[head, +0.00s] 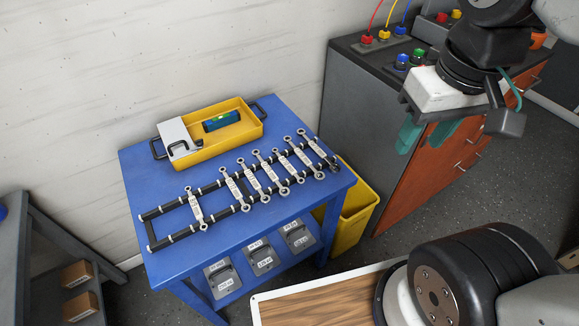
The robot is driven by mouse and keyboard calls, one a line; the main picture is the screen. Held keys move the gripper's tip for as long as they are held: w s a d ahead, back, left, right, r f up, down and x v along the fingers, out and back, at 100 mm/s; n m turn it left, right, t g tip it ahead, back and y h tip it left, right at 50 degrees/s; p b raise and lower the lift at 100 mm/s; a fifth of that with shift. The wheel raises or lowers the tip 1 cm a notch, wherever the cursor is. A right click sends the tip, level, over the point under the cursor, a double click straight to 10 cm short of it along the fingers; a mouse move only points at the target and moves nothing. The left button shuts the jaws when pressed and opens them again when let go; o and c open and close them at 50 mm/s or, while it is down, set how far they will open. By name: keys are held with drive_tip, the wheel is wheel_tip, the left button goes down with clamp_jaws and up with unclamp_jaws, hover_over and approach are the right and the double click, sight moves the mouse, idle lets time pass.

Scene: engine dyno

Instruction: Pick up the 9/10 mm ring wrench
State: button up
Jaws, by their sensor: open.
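Several silver ring wrenches (268,174) lie side by side across a black two-rail rack (212,185) on a blue table. One wrench (195,209) lies apart at the rack's left end, with a gap to the others. Their size labels are too small to read, so I cannot tell which is the 9/10 mm one. My gripper (424,143) is at the upper right, its teal fingers apart and empty. In the picture it is in front of the cabinet, well to the right of the rack and clear of the wrenches.
A yellow tray (245,136) with a blue-green item stands behind the rack. The blue table (137,165) has grey labelled boxes (259,257) on its lower shelf. A yellow bin (355,215) stands at its right. A grey cabinet (350,110) with brown drawers stands farther right.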

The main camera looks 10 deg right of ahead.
drive_tip(key=n+g, duration=0.1)
drive_tip(key=n, duration=0.3)
approach(288, 164)
drive_tip(key=s, duration=0.4)
drive_tip(key=shift+s+d+f, duration=0.2)
drive_tip(key=shift+d+f, duration=0.15)
drive_tip(key=shift+w+a+r+t, duration=0.15)
drive_tip(key=shift+w+t, duration=0.05)
drive_tip(key=shift+w, duration=0.3)
drive_tip(key=shift+w+a+r+t, duration=0.1)
drive_tip(key=shift+w+t, duration=0.1)
drive_tip(key=shift+w, duration=0.25)
drive_tip(key=shift+w+a+y, duration=0.1)
drive_tip(key=shift+w+y, duration=0.2)
drive_tip(key=shift+w, duration=0.05)
drive_tip(key=shift+w+f, duration=0.15)
drive_tip(key=shift+f, duration=0.15)
drive_tip(key=shift+t, duration=0.3)
drive_tip(key=f, duration=0.3)
drive_tip(key=w+f, duration=0.1)
drive_tip(key=f, duration=0.2)
drive_tip(key=shift+w+f, duration=0.2)
drive_tip(key=shift+f, duration=0.2)
